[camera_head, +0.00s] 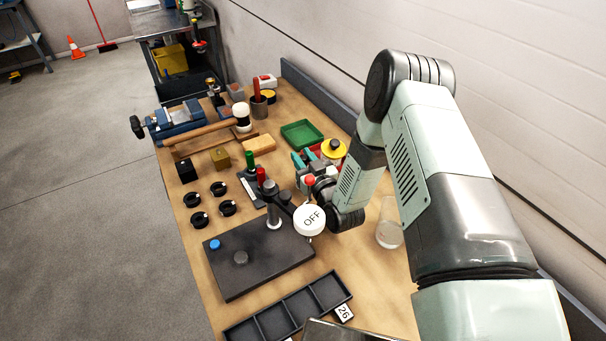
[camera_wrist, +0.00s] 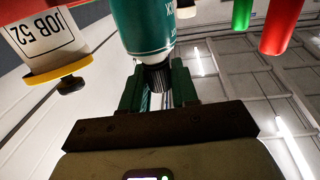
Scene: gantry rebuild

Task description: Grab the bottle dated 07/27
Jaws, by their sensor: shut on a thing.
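A teal bottle (camera_wrist: 146,28) with white lettering and a dark neck or cap (camera_wrist: 155,77) shows in the wrist view. Only part of the lettering shows and I cannot read a date on it. My gripper (camera_wrist: 158,88) is shut on the dark end of this bottle, with one green finger on each side. In the head view my gripper (camera_head: 303,158) is over the right part of the bench, beside a yellow-topped container (camera_head: 333,148). I cannot make out the bottle clearly in that view.
The container labelled JOB 52 (camera_wrist: 48,40) is close on the left in the wrist view. Green (camera_wrist: 242,14) and red (camera_wrist: 281,25) handles are at right.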

